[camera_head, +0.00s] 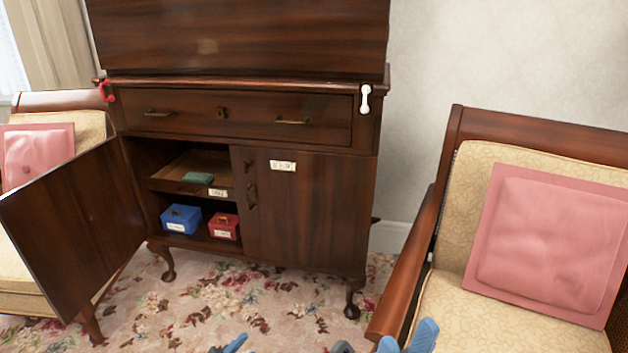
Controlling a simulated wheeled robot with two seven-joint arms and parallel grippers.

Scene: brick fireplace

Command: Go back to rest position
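My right gripper (408,338) shows at the bottom edge, right of centre, in front of the armchair. Its two blue fingertips stand apart with nothing seen between them. My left gripper (234,344) barely shows at the bottom edge, left of centre, above the rug. Only a small blue part of it is in view, so whether it is open cannot be told.
A dark wooden cabinet (310,205) stands ahead, its left door (75,225) swung open. Inside are a blue box (181,219), a red box (224,226) and a green item (198,178). An armchair (405,285) stands at right, another at left. Floral rug (215,300) lies between.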

